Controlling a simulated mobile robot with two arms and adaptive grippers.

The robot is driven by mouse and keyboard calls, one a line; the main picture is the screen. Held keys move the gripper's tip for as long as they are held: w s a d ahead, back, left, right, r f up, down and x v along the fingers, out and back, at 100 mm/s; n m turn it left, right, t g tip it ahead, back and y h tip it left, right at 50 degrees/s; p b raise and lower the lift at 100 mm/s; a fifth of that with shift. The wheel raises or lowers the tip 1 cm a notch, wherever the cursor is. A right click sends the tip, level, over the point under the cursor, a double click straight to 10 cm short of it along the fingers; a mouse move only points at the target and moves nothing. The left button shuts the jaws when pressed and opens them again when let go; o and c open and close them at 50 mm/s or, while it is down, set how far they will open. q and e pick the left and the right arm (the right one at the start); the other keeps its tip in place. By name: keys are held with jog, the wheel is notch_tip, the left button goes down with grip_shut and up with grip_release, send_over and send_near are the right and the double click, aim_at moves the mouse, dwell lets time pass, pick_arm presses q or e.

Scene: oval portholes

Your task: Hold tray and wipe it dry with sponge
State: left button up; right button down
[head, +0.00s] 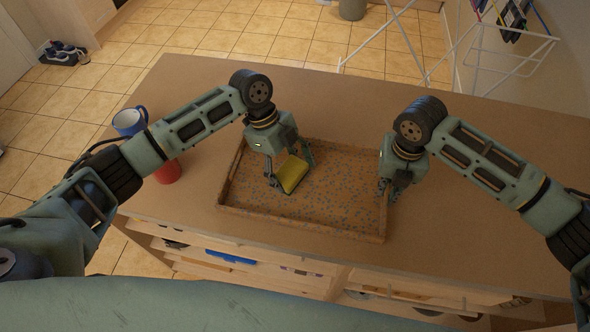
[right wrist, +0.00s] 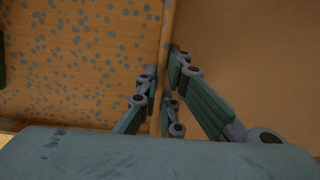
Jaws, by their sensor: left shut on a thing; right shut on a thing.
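The tray (head: 300,226) is rectangular, orange-brown with grey speckles and raised rims, and lies on the counter. The sponge (head: 292,173) is yellow and sits tilted in my left gripper (head: 290,178), over the left half of the tray. My left gripper is shut on it; whether the sponge touches the tray floor I cannot tell. My right gripper (head: 388,190) is shut on the tray's right rim. In the right wrist view the fingers (right wrist: 160,105) stand on both sides of the rim, with the speckled tray floor (right wrist: 80,60) to the left.
A blue mug (head: 128,121) and a red cup (head: 168,172) stand on the counter left of the tray, close to my left arm. The counter (head: 330,100) is clear behind the tray. Open shelves (head: 240,262) are below its front edge. A white drying rack (head: 480,60) stands behind.

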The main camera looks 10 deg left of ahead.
aim_at(302, 172)
pick_arm(q)
jog(key=shift+d+r, duration=0.1)
jog(key=shift+d, duration=4.4)
jog(key=shift+a, duration=4.5)
jog(key=shift+s+d+f, duration=0.1)
jog(key=shift+d, duration=2)
jog(key=shift+d+f, duration=0.1)
jog(key=shift+d, duration=1.95)
pick_arm(e)
jog(key=shift+a, duration=0.1)
pick_arm(q)
jog(key=shift+d+f, duration=0.1)
jog(key=shift+d, duration=0.35)
pick_arm(e)
jog(key=shift+r, duration=0.1)
pick_arm(q)
jog(key=s+v, duration=0.1)
jog(key=v, duration=1.1)
jog(key=shift+s+a, duration=0.2)
jog(key=shift+s, duration=0.1)
